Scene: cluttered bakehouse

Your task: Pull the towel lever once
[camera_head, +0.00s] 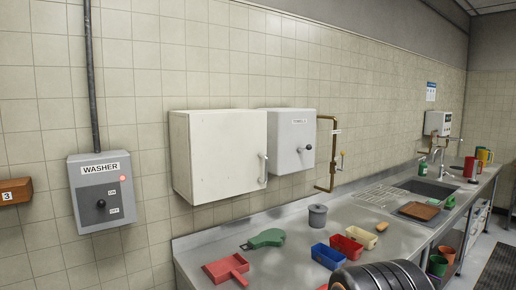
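A grey wall box (284,138) hangs to the right of a white cabinet and carries a small label that seems to read TOWELS. A short lever with a dark knob (302,149) sticks out of its front, near the right side. I cannot tell the lever's exact angle. A dark ribbed part of my own arm shows at the bottom edge. My gripper's fingers are not in view, and nothing touches the towel box.
The white cabinet (219,153) juts from the wall beside the box. A WASHER switch box (101,191) with a lit red lamp hangs left. A brass pipe (320,150) runs right of the towel box. Below, the steel counter (290,222) holds a red dustpan (225,269), colored bins and a grey pot (317,216).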

